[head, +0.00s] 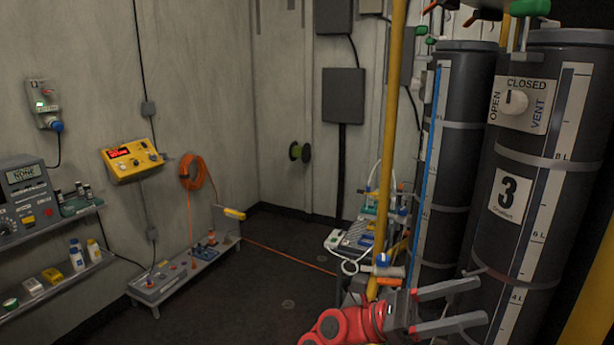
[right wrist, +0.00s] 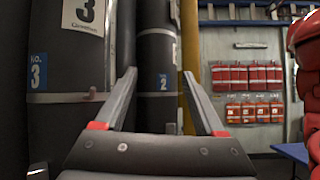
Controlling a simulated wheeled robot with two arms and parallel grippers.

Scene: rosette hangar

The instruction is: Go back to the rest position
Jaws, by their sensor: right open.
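My right gripper (head: 468,304) comes in at the bottom right of the head view on a red arm, in front of the dark tanks. Its two grey fingers are spread apart with nothing between them. In the right wrist view the gripper (right wrist: 158,100) is also open and empty, pointing toward the tanks. The tank marked 3 (head: 512,235) stands close to the right of the fingers in the head view. I cannot tell whether the gripper touches it. My left gripper is not in view.
A second tank (head: 460,150) stands behind tank 3. A yellow pole (head: 388,130) rises beside a cart of equipment (head: 358,238). A low bench (head: 186,274) and shelves (head: 60,283) line the left wall. The dark floor (head: 270,300) between is mostly free, with an orange cable across it.

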